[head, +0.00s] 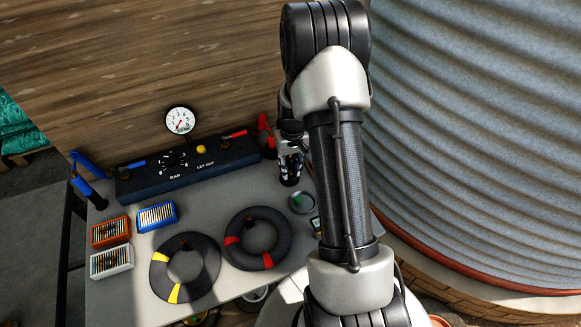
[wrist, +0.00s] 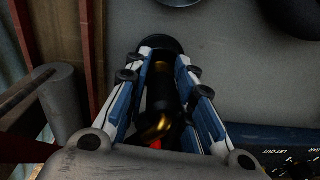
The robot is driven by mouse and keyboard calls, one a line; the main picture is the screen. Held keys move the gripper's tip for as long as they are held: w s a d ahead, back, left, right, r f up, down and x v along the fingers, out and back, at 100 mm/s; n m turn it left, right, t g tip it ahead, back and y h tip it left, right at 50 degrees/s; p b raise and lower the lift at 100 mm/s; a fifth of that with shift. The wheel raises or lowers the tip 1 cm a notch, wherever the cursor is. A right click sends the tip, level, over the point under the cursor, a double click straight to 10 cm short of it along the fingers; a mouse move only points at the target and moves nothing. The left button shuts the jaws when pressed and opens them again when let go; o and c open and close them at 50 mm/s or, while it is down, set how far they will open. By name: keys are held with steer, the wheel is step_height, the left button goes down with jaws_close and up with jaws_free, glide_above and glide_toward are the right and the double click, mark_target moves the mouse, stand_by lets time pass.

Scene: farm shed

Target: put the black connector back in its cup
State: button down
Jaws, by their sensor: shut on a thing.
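My gripper (head: 290,172) is over the right part of the grey bench, just right of the black control box. In the wrist view my gripper (wrist: 160,65) is shut on the black connector (wrist: 160,90), a dark cylinder with gold bands and a bit of red at its near end. A round black end shows past the fingertips; I cannot tell whether it touches the bench. A small round grey cup-like piece (head: 301,202) with a green spot stands on the bench, near and slightly right of my gripper. I cannot tell for certain whether this is the connector's cup.
The control box (head: 190,170) with a gauge (head: 180,120) is along the back. Black rings with yellow (head: 185,268) and red marks (head: 257,238) lie in front. An orange box (head: 110,231), a blue box (head: 157,216) and a white box (head: 111,262) stand left. Corrugated metal (head: 480,130) rises at right.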

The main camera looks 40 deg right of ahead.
mark_target(290, 177)
steer(key=shift+s+a+f+b, duration=0.15)
steer(key=shift+s+f+b, duration=0.1)
steer(key=shift+f, duration=0.35)
steer(key=shift+s+a+f+b, duration=0.15)
steer(key=shift+s+f+b, duration=0.05)
steer(key=shift+f, duration=0.35)
steer(key=shift+s+a+f+b, duration=0.15)
steer(key=shift+s+f+b, duration=0.1)
steer(key=shift+f, duration=0.35)
steer(key=shift+w+f, duration=0.1)
steer(key=shift+w+d+f, duration=0.25)
steer(key=shift+w+f, duration=0.15)
steer(key=shift+w, duration=0.15)
steer(key=shift+s+r, duration=0.15)
steer(key=c, duration=1.1)
jaws_free()
steer(key=o, duration=0.8)
steer(key=shift+w+d+r, duration=0.1)
steer(key=shift+w+r, duration=0.1)
steer(key=o, duration=0.3)
